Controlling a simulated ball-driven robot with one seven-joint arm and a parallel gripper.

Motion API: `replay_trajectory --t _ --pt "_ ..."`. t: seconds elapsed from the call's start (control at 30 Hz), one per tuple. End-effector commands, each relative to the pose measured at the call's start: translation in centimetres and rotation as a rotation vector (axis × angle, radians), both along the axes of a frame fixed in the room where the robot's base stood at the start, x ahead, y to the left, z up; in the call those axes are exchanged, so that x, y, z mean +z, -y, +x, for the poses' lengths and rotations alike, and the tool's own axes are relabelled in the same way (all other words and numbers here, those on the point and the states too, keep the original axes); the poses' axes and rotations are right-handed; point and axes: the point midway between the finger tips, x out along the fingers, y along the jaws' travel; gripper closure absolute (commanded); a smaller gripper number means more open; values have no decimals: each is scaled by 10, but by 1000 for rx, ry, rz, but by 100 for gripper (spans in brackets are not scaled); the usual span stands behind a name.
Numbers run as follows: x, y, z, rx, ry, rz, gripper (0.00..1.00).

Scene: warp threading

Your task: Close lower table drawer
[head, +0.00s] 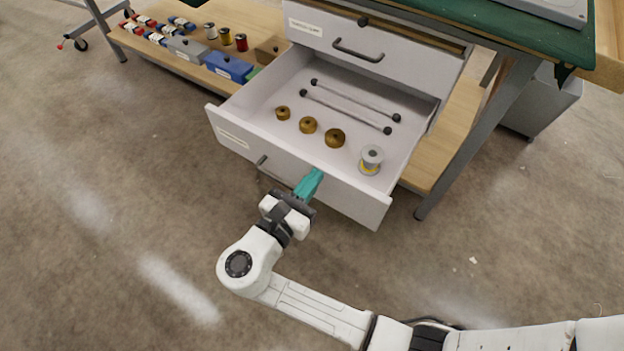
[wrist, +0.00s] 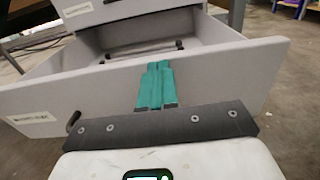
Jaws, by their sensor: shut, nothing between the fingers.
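The lower table drawer (head: 230,128) is pulled well out from under the table, below a closed upper drawer (head: 385,42). Inside it lie several brass weights (head: 308,125), two dark-ended rods (head: 345,111) and a grey spool with a yellow band (head: 371,159). My gripper (head: 312,178) has teal fingers, which are shut and empty. They are at the drawer's front panel, just right of its dark handle (head: 262,161). In the wrist view the fingers (wrist: 157,72) overlap the front panel (wrist: 225,82); whether they touch it I cannot tell.
A wooden shelf (head: 150,47) left of the drawer holds thread spools and small boxes, including a blue box (head: 226,66). A grey table leg (head: 470,140) stands right of the drawer. The concrete floor in front is clear.

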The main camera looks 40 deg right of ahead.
Motion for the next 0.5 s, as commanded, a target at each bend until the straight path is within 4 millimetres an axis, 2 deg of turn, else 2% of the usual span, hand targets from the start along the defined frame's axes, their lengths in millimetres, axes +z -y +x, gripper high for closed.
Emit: replay_trajectory --t 0.17,0.27,0.5 --pt "2 10 2 -3 -1 0 100" --pt "4 23 6 -5 -3 -1 100" --pt "5 77 22 -10 -3 0 100"
